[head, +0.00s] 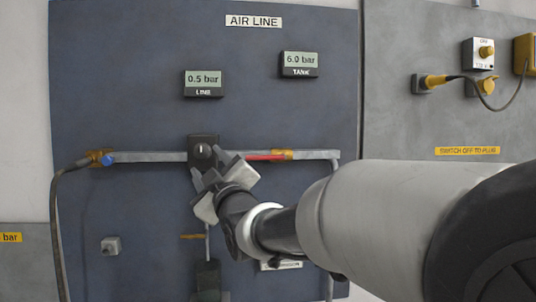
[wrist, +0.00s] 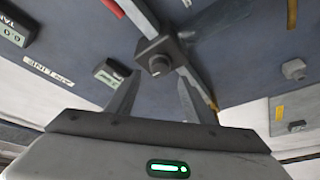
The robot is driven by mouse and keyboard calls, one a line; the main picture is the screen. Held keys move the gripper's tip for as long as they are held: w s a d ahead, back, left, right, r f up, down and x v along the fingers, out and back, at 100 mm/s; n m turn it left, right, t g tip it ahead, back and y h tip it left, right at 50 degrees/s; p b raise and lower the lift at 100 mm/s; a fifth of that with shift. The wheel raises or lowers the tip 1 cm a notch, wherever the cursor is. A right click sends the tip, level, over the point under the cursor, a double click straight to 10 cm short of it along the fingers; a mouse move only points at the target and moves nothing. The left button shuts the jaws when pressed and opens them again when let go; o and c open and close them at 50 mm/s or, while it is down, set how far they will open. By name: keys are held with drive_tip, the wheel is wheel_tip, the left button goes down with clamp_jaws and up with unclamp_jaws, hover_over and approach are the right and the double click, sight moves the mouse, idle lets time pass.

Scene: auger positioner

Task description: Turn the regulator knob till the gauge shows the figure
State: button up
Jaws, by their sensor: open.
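The regulator (head: 203,148) is a dark block on the grey pipe of the blue panel, and its upper part shows in the head view. The LINE gauge (head: 203,83) reads 0.5 bar, and the TANK gauge (head: 300,65) reads 6.0 bar. My gripper (head: 208,164) is open and empty, close in front of the regulator; its two fingers also show in the wrist view (wrist: 157,82). My gripper hides the regulator's lower part in the head view. I see no contact with the knob.
A red lever (head: 265,157) lies along the pipe right of the regulator. A blue fitting (head: 108,159) joins a dark hose at the left. A yellow label (head: 11,237) ending in "bar" is cut off at the left edge. Yellow plugs (head: 435,82) with a cable sit on the right panel.

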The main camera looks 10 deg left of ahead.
sight(202, 154)
drive_tip(key=x, duration=0.5)
drive_tip(key=shift+w+a, duration=0.2)
drive_tip(key=shift+w, duration=0.15)
drive_tip(key=c, duration=0.9)
